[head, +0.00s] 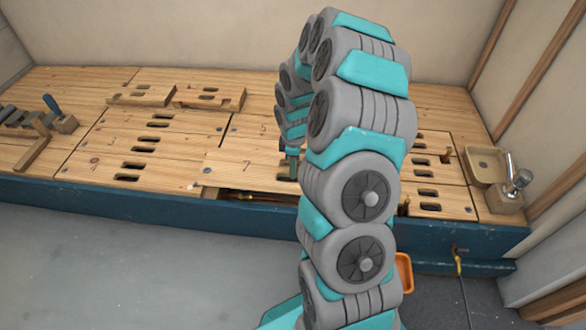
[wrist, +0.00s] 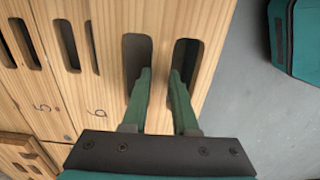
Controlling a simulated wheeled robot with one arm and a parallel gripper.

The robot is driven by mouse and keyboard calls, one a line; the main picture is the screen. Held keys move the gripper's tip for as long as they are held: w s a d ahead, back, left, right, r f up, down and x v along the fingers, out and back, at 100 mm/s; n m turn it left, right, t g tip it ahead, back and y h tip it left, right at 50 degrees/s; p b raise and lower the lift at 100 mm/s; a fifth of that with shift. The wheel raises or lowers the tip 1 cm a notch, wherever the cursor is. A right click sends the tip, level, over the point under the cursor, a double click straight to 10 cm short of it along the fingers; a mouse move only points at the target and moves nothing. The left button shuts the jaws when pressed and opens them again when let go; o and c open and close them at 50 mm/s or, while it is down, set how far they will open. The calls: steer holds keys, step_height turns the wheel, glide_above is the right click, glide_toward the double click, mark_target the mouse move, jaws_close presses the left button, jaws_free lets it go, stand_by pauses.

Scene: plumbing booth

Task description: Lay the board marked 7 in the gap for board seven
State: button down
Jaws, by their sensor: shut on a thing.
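My gripper (wrist: 160,82) is shut on the bar between the two slots of a wooden board (wrist: 160,30), with a green finger in each slot. No number shows on this board, so I cannot confirm it is board 7. In the head view the held board (head: 235,166) lies at the front middle of the deck, and my gripper (head: 290,168) is partly hidden by my arm. A dark gap (head: 250,195) with a copper-coloured pipe shows under its front edge. In the wrist view the held board overlaps a board marked 6 (wrist: 80,85), cutting off part of a slot.
Two loose slotted boards (head: 208,97) lie on the deck at the back. Wooden blocks and a blue-handled tool (head: 52,104) are at the left. A basin with a tap (head: 487,165) stands at the right. A blue front rail (head: 150,205) edges the deck.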

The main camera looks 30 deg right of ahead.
step_height(320, 180, down, 5)
steer(key=shift+b, duration=0.75)
stand_by(0.7)
steer(key=shift+f, duration=1.85)
stand_by(1.0)
steer(key=c, duration=0.6)
jaws_free()
steer(key=shift+r, duration=0.1)
steer(key=shift+r+p, duration=0.35)
steer(key=shift+r, duration=3.55)
